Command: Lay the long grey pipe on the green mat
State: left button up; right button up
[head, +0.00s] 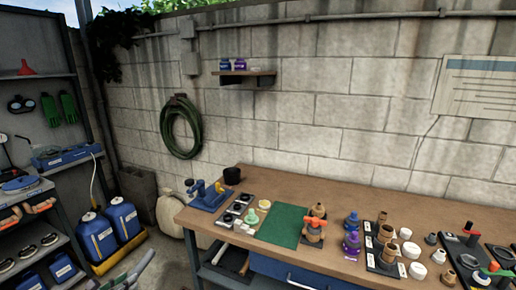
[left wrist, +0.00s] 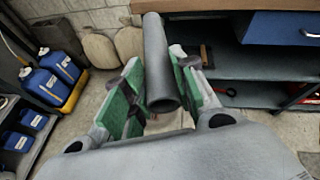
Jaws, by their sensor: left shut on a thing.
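The long grey pipe (left wrist: 157,62) is held between the green-padded fingers of my left gripper (left wrist: 160,95) in the left wrist view. The pipe points away from the wrist, with its open near end showing. In the head view only a small part of my left gripper (head: 125,277) shows at the bottom left edge, off the bench and low in front of it. The green mat (head: 283,226) lies flat and bare on the brown workbench, to the right of and beyond my left gripper. My right gripper is not in view.
On the workbench (head: 240,188), a tray of black and white parts (head: 238,210) sits left of the mat. An orange-handled valve (head: 315,229) stands at its right edge, with more fittings farther right. A blue vise (head: 209,195) is at the left end.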

pick_arm(q)
jog(key=d+f+n+y, duration=0.1)
jog(key=d, duration=0.8)
jog(key=s+d+f+n+y, duration=0.1)
jog(key=d+f+y, duration=0.1)
jog(key=d, duration=0.8)
jog(key=shift+s+d+f+n, duration=0.2)
jog(key=shift+s+d+n, duration=0.05)
jog(key=shift+d+n, duration=0.05)
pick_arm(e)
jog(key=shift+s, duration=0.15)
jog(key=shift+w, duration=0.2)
